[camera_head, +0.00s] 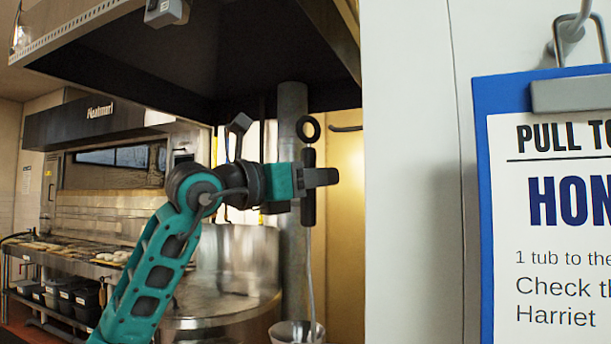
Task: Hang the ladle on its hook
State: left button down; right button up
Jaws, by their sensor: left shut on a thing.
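The ladle hangs upright in my left gripper (322,178), which is shut on its black handle (308,212). The ladle's black ring (308,118) stands above the jaws, and its thin metal shaft (311,275) runs down to the bowl (297,332) at the bottom edge of the picture. A dark hook (346,128) shows just right of the ring, near the white wall's edge. The ring and hook appear apart, with a small gap in the picture; I cannot tell their difference in depth. My right gripper is out of view.
A large steel kettle (236,255) stands behind my left arm. A dark hood (215,60) hangs overhead, and a grey vertical pipe (292,235) is behind the ladle. A white wall (412,190) and a blue clipboard (484,210) fill the right side.

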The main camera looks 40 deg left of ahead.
pick_arm(q)
jog(key=shift+w+d+f, duration=0.2)
jog(key=shift+w+d, duration=0.05)
jog(key=shift+d, duration=0.7)
jog(key=shift+w+d+f, duration=0.2)
jog(key=shift+d, duration=0.75)
jog(key=shift+w+d+f, duration=0.2)
jog(key=shift+w+d, duration=0.05)
jog(key=shift+d, duration=0.7)
jog(key=c, duration=0.8)
grip_release()
jog(key=b+v, duration=0.4)
jog(key=v, duration=0.9)
jog(key=shift+a, duration=0.1)
